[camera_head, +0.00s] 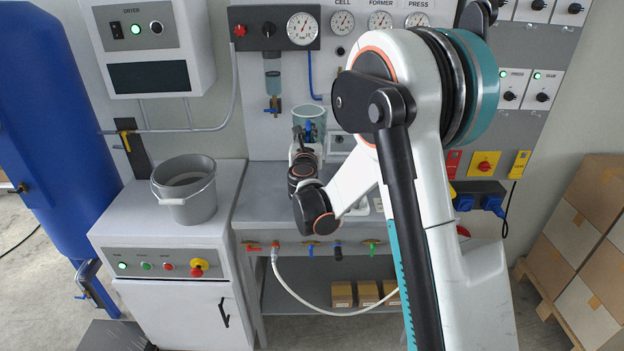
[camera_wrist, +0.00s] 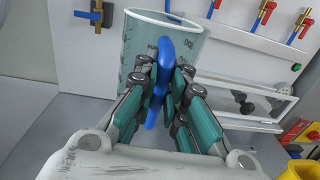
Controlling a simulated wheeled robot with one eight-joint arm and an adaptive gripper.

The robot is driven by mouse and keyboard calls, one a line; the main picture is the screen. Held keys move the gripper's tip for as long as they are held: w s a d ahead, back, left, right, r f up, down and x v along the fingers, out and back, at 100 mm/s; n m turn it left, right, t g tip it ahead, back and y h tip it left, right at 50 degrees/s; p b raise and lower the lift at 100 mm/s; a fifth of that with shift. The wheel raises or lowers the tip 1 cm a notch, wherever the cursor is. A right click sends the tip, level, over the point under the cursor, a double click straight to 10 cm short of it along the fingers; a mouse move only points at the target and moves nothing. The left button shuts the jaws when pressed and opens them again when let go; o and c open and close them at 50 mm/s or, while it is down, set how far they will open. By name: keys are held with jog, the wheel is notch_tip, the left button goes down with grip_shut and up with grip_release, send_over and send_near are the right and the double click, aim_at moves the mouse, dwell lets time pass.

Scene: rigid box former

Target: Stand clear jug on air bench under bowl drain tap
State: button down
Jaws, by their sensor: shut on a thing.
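The clear jug (camera_head: 309,112) has a bluish-green tint and a blue handle. In the wrist view the jug (camera_wrist: 136,42) shows printed measuring marks. My gripper (camera_wrist: 160,82) is shut on its blue handle (camera_wrist: 164,60). In the head view my gripper (camera_head: 304,150) is in front of the jug, over the back of the grey air bench (camera_head: 262,205). The jug's base is hidden there. The bowl drain tap (camera_head: 272,105) hangs below the clear bowl (camera_head: 272,80) on the wall panel, left of the jug. The jug looks apart from the tap.
A grey bucket (camera_head: 205,208) stands on the white cabinet (camera_head: 165,240) to the left. Coloured taps line the bench front. The left part of the bench top is clear.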

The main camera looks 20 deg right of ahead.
notch_tip(320, 180, down, 12)
jog(key=b, duration=0.4)
jog(key=shift+f, duration=0.15)
jog(key=c, duration=1.6)
grip_release()
jog(key=shift+c, duration=0.2)
